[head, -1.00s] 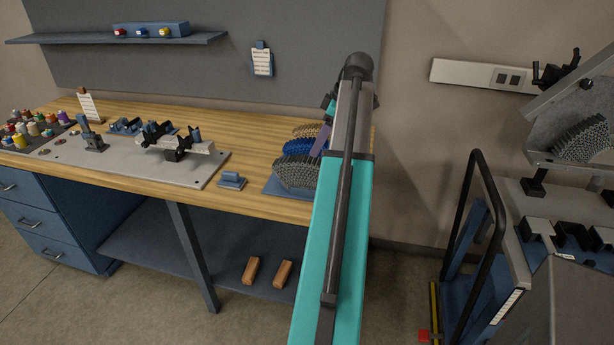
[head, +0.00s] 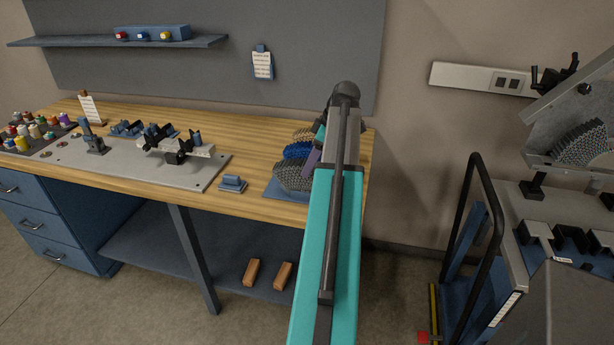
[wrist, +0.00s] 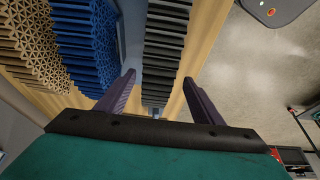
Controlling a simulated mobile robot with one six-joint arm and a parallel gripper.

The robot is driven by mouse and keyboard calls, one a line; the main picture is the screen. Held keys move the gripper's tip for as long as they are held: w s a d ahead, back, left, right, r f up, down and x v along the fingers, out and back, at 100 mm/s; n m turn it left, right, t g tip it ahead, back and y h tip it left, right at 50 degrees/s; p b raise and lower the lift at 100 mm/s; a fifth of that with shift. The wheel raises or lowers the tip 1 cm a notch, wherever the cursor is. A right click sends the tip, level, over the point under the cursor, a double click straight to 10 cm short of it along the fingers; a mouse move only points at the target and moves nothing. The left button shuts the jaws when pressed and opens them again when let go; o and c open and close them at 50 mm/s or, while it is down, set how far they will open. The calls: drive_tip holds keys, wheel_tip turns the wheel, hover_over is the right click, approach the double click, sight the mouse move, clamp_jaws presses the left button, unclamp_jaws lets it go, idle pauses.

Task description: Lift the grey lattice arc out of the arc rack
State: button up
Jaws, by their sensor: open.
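The grey lattice arc (head: 293,178) stands in the arc rack (head: 274,190) at the right end of the bench, in front of a blue lattice arc (head: 298,150). In the wrist view the grey arc (wrist: 166,45) shows as a dark ribbed band. My gripper (wrist: 159,76) is open, with one purple finger on each side of that band as seen there. I see no contact, and how deep the fingers reach along the arc is unclear. In the head view my arm hides the right part of the rack and most of the gripper.
A tan lattice arc (wrist: 28,45) stands beyond the blue one. A small blue block (head: 232,183) sits on the bench left of the rack. A grey plate (head: 120,165) with fixtures lies farther left. The bench front between block and rack is clear.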

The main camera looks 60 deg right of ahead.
drive_tip(key=shift+x, duration=0.85)
drive_tip(key=shift+w, duration=0.1)
drive_tip(key=shift+p+x, duration=0.95)
drive_tip(key=shift+x, duration=1.6)
drive_tip(key=shift+w+d, duration=0.1)
drive_tip(key=shift+w, duration=0.05)
drive_tip(key=shift+r, duration=0.1)
drive_tip(key=c, duration=1.4)
drive_tip(key=shift+r, duration=0.1)
